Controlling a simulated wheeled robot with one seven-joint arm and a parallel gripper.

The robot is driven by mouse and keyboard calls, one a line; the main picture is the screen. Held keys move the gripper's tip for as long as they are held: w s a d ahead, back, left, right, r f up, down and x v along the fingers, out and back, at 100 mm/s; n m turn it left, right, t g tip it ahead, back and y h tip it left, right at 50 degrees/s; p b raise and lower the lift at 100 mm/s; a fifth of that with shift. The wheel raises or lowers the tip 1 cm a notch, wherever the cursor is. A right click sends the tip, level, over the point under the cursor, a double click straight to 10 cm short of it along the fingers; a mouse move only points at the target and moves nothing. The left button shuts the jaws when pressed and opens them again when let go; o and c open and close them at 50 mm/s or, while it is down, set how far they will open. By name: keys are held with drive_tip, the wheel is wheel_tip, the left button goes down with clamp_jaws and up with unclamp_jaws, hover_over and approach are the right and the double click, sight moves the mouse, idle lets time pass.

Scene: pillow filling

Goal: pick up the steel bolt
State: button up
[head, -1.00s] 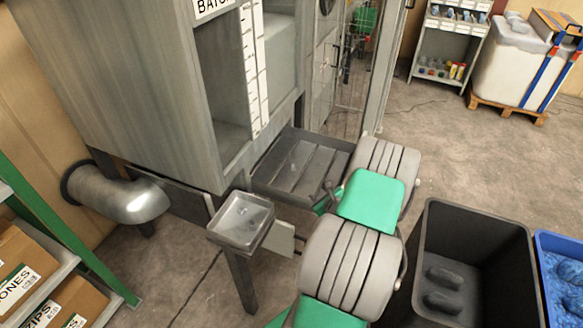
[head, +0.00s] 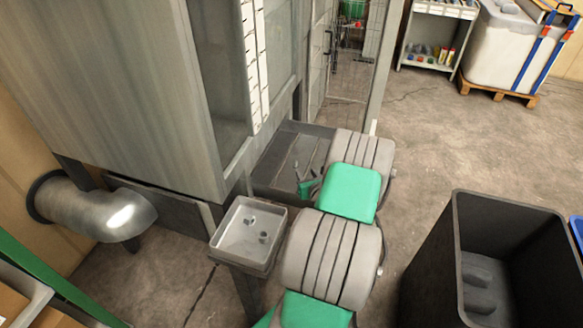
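A small metal tray (head: 222,238) stands on a post left of my arm. Several small dark metallic pieces (head: 263,237) lie in it. They are too small to tell whether one is the steel bolt. I cannot pick out the bolt for certain anywhere else. My gripper (head: 306,180) shows only in part, as dark thin pieces beyond the tray, in front of the dark ribbed tray of the machine. My own arm hides the rest of it. I cannot see whether it is open or holds anything.
The tall grey machine (head: 130,90) rises just left of and behind the small tray. Its dark low tray (head: 270,165) sits behind my gripper. A silver pipe (head: 100,213) is at left. A deep black bin (head: 425,265) stands at right. Floor between is clear.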

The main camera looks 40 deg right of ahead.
sight(296, 161)
drive_tip(key=b+x, duration=0.1)
drive_tip(key=x, duration=0.5)
drive_tip(key=b+x, duration=0.1)
drive_tip(key=x, duration=0.4)
drive_tip(key=shift+w, duration=0.5)
drive_tip(key=shift+r, duration=0.1)
clamp_jaws()
